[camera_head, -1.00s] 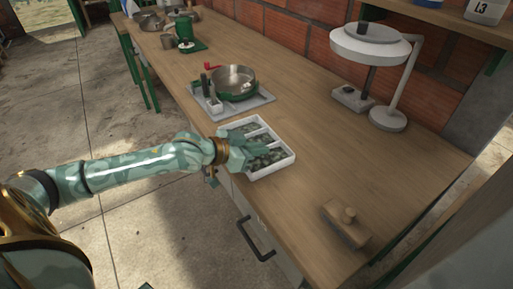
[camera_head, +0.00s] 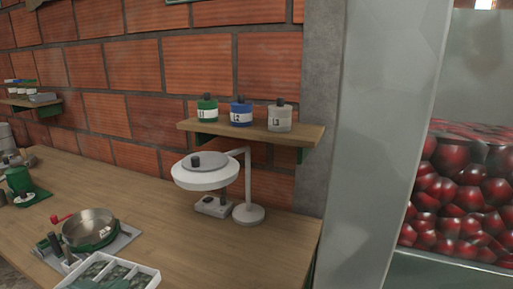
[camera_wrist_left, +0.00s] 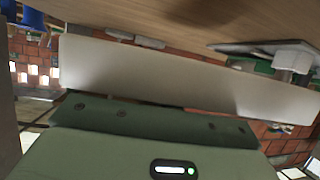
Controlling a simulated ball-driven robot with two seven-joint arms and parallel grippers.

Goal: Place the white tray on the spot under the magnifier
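The white tray (camera_head: 148,278) sits on the workbench at the bottom edge of the head view, cut off by the frame. It holds dark green-grey contents in divided compartments. The magnifier (camera_head: 206,176) is a white round head on a bent stand with a round foot, farther back and to the right. A small pale block (camera_head: 212,207) sits beneath it. In the left wrist view, part of my left gripper (camera_wrist_left: 150,120) lies close along a long white wall of the tray (camera_wrist_left: 190,80). Its fingertips are hidden, so its grip is unclear. My right gripper is out of view.
A metal pan (camera_head: 90,228) on a grey base stands just behind the tray. A wall shelf (camera_head: 250,138) with three labelled jars hangs behind the magnifier. The bench (camera_head: 185,255) is clear between tray and magnifier. A grey pillar stands at the right.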

